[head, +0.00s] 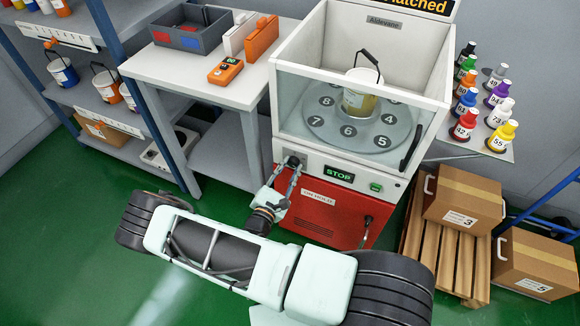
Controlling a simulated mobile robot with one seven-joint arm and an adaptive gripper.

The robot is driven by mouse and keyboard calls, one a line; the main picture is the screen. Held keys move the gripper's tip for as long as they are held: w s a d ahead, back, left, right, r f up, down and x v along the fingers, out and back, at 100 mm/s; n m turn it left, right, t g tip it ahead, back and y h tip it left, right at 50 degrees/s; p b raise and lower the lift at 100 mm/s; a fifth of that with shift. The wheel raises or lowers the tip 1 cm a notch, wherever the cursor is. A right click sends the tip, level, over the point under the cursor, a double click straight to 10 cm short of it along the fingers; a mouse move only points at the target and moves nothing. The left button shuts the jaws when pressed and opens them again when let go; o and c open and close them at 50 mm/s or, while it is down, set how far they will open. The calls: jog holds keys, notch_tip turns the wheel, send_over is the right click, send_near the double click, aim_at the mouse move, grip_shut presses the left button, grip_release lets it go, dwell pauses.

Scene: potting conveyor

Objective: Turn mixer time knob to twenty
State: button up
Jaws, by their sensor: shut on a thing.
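The mixer is a white cabinet (318,78) with a clear front window, a numbered turntable (348,142) inside, and a small front panel. A dark round knob (292,161) sits at the left of that panel. My gripper (290,169) is shut on the knob, with its fingers reaching up from below on both sides. The fingers cover part of the knob, and its pointer and scale are too small to read. A green-lit display (339,174) to the right of the knob reads STOP.
A lidded white bucket (358,100) stands on the turntable. Left is a white bench (172,75) with an orange meter (226,71). Colored bottles stand on a right shelf. Green floor is clear at left.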

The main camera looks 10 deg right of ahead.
jog(key=shift+m, duration=0.4)
jog(key=o, duration=1.2)
jog(key=shift+c, duration=0.2)
jog(key=v, duration=1.2)
